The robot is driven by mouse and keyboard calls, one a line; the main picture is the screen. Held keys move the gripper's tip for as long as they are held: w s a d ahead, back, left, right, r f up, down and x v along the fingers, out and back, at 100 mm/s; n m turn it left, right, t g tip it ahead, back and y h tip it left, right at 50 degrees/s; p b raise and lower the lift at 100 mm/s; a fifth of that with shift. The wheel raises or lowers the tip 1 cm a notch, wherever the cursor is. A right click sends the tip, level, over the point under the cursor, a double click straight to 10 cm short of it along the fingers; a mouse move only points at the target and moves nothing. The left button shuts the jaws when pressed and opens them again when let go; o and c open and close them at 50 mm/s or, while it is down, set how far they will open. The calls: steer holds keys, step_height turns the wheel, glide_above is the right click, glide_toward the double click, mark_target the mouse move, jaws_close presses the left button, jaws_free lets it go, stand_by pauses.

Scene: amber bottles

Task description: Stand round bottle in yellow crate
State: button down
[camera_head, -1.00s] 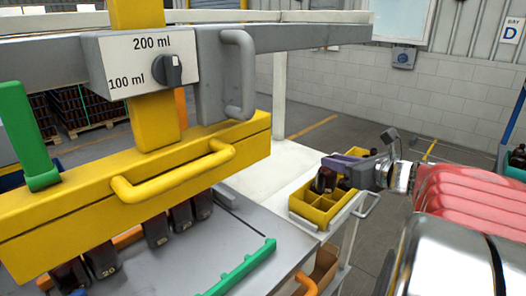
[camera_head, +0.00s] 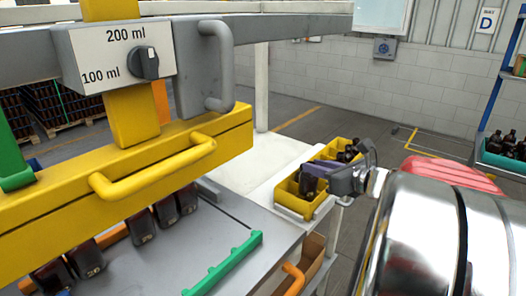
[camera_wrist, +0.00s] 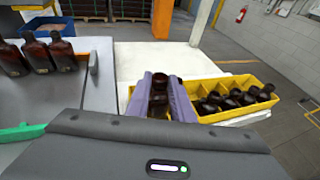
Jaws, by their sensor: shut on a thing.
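My gripper (camera_head: 312,171) is shut on a dark brown bottle (camera_head: 308,183) at the near end of the yellow crate (camera_head: 292,206). In the wrist view the purple fingers of my gripper (camera_wrist: 166,92) stand either side of the bottle (camera_wrist: 161,80), whose dark top shows between them. The crate (camera_wrist: 252,80) is divided into compartments. Its right part, in the wrist view, holds several dark bottles (camera_wrist: 232,97). The held bottle's base is hidden, so I cannot tell whether it touches the crate floor.
The crate stands on a white surface (camera_head: 270,160). A grey bench (camera_head: 225,212) with a green rail (camera_head: 225,265) is to its left. Several brown bottles (camera_head: 165,210) stand under a yellow beam (camera_head: 120,180). A teal crate of bottles (camera_head: 503,160) is at far right.

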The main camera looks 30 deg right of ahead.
mark_target(315, 184)
steer(key=shift+f, duration=1.7)
steer(key=c, duration=1.5)
jaws_free()
steer(key=shift+o, duration=0.2)
steer(key=shift+s, duration=0.1)
steer(key=v, duration=1.3)
steer(key=shift+s, duration=0.3)
steer(key=shift+r, duration=0.1)
